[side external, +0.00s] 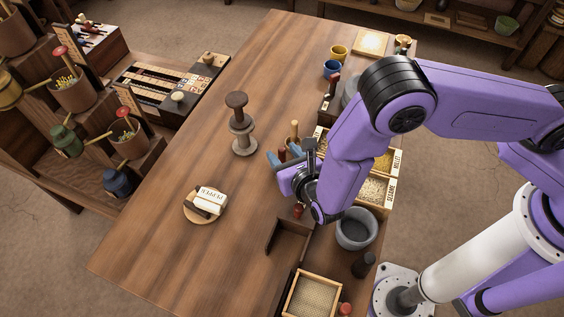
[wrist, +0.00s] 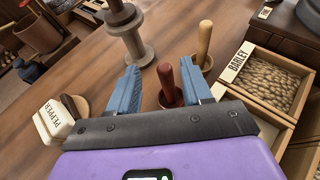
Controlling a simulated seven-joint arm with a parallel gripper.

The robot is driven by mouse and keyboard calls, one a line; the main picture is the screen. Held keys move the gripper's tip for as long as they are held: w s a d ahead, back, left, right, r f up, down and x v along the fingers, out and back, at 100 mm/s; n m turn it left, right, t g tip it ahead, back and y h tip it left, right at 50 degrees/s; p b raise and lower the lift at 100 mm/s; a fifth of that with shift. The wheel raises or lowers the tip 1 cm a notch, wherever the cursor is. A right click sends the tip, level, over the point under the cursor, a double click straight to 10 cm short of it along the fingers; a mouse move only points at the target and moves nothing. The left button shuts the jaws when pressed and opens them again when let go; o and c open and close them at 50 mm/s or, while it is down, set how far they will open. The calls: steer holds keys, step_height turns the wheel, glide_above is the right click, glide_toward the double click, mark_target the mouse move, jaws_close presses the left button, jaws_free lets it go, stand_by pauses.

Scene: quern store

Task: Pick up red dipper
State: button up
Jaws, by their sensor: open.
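The red dipper (wrist: 168,83) stands upright in the wrist view, its dark red handle between my two blue fingers, closer to the right one. Its lower part is hidden by my gripper body. My gripper (wrist: 161,88) is open, with a visible gap on the left side of the handle. In the side external view, my gripper (side external: 285,153) hangs low over the table's right part, with a bit of red showing between the fingers. I cannot tell whether the right finger touches the handle.
A tan-handled dipper (wrist: 204,42) stands just behind the right finger. A wooden spool-like stand (side external: 241,130) is left of my gripper. Grain boxes (side external: 373,190) and a grey bowl (side external: 355,228) lie to the right. A plate with a pepper block (side external: 210,201) sits on clear table.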

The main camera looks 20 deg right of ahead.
mark_target(284, 153)
steer(key=x, duration=0.3)
steer(key=shift+w+d+f, duration=0.2)
steer(key=shift+d+f, duration=0.1)
steer(key=shift+f, duration=0.05)
steer(key=shift+w+f, duration=0.15)
steer(key=shift+w, duration=0.35)
jaws_close()
steer(key=shift+a, duration=0.1)
